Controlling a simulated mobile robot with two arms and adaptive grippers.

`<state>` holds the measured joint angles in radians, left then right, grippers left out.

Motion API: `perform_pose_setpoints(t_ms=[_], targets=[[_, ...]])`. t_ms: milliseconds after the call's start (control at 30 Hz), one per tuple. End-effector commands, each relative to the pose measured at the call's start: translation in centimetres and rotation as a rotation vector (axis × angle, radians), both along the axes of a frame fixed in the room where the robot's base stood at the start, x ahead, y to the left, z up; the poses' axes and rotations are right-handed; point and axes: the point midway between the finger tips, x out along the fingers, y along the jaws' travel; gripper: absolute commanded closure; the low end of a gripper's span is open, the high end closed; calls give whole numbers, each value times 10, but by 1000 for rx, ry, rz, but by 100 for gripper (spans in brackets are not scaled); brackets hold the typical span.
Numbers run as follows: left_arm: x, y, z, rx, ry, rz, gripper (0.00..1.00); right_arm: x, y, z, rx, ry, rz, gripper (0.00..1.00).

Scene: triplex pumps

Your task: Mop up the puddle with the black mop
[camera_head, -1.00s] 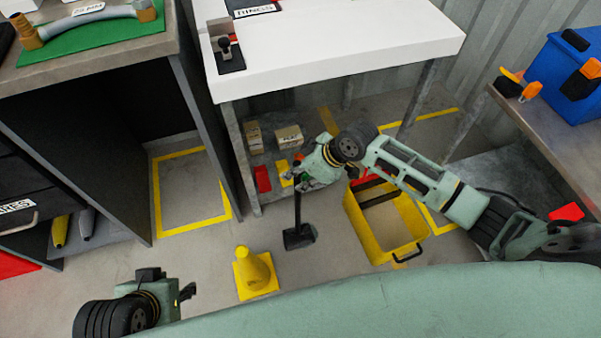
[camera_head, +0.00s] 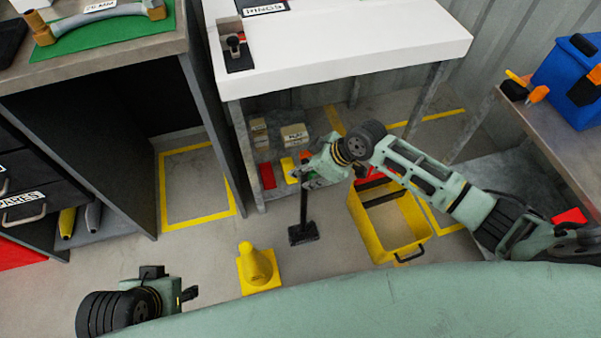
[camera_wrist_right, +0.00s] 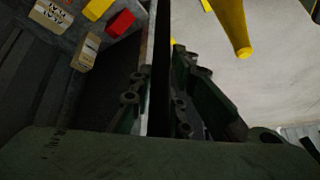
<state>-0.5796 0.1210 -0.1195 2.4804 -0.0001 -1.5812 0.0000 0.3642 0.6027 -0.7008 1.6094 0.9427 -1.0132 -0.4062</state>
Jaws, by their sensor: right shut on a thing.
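The black mop (camera_head: 303,215) stands nearly upright, its dark head (camera_head: 303,234) at the floor between the yellow cone and the yellow bin. My right gripper (camera_head: 309,180) is shut on the upper part of its handle. In the right wrist view the dark handle (camera_wrist_right: 161,70) runs between the fingers (camera_wrist_right: 158,98). I cannot make out a puddle on the grey floor. My left gripper (camera_head: 189,293) is at the lower left, small and empty-looking; its finger gap is not clear.
A yellow cone (camera_head: 256,266) stands left of the mop head. A yellow bin (camera_head: 376,238) with a black handle is on the right. Behind the mop, a shelf under the white table (camera_head: 340,45) holds boxes (camera_head: 294,136). Bare floor lies inside a yellow outline (camera_head: 197,185) at left.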

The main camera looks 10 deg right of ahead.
Motion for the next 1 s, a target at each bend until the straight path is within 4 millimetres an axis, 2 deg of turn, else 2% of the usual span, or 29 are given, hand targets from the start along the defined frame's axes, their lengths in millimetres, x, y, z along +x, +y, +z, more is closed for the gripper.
perform_pose_setpoints(t_ms=[1000], targets=[[0,-1,1,-2,-1,0,60,2,-52,0,-2,-1,-1,100]])
